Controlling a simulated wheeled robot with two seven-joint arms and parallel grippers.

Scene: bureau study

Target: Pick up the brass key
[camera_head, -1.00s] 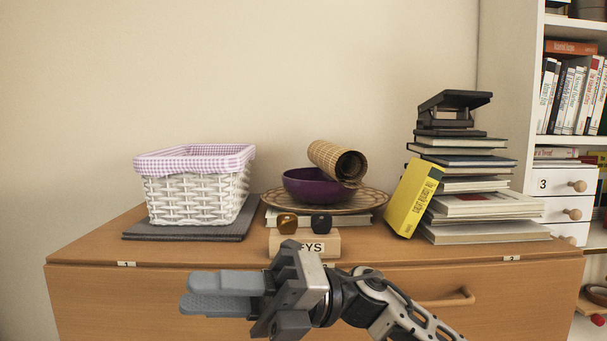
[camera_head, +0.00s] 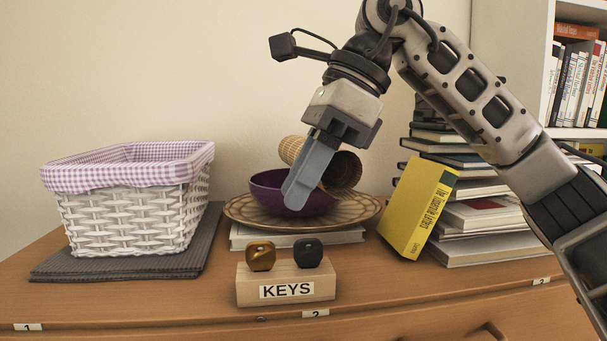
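The brass key (camera_head: 261,255) shows as a rounded brass-coloured head on the left of a wooden block labelled KEYS (camera_head: 286,291). A dark key (camera_head: 308,253) stands beside it on the right. The key shafts are hidden in or behind the block. My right gripper (camera_head: 303,190) hangs above and behind the block, fingers pointing down, in front of the purple bowl. It is apart from both keys. Only one grey finger shows clearly, so its opening cannot be told. My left gripper is not in view.
A white wicker basket (camera_head: 128,221) stands on a grey mat at the left. A yellow book (camera_head: 419,207) leans on stacked books at the right.

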